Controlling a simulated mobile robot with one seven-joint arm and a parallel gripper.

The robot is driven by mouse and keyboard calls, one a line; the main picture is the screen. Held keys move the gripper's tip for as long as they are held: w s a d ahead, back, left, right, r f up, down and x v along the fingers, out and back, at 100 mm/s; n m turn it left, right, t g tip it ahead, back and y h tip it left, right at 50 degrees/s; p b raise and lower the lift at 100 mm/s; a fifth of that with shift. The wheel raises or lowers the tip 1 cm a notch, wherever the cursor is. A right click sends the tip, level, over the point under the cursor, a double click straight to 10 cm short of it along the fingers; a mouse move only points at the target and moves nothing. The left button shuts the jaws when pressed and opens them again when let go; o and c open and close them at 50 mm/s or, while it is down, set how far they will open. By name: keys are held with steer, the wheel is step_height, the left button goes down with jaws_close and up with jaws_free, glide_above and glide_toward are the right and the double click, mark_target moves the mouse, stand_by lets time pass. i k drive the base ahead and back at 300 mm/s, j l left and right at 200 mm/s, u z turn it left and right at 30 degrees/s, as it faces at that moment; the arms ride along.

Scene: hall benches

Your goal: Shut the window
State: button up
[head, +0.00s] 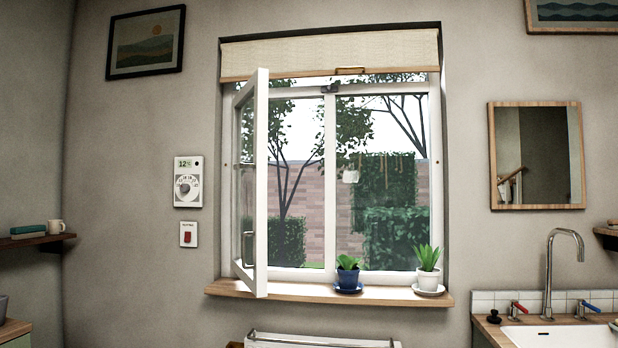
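The window (328,180) is set in the wall in the middle of the head view. Its left sash (261,180) is hinged at the left and stands open, swung into the room and seen nearly edge-on. The right pane (385,180) sits flat in the frame. A small dark fitting (330,88) shows at the top of the middle post. The sash's lower corner is above the wooden sill (310,294). My gripper is not in view.
A blue pot (347,278) and a white pot (428,279), each with a plant on a saucer, stand on the sill, right of the open sash. A blind (330,52) hangs rolled high. A white rack-like object (320,341) is below. A sink tap (549,270) is at right.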

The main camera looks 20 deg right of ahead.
mark_target(256, 279)
steer(key=z, duration=0.4)
steer(key=i+j+z, duration=0.1)
steer(key=i+j, duration=0.7)
steer(key=i, duration=0.25)
steer(key=i+j+z, duration=0.1)
steer(key=i+j, duration=0.75)
steer(key=i, duration=0.2)
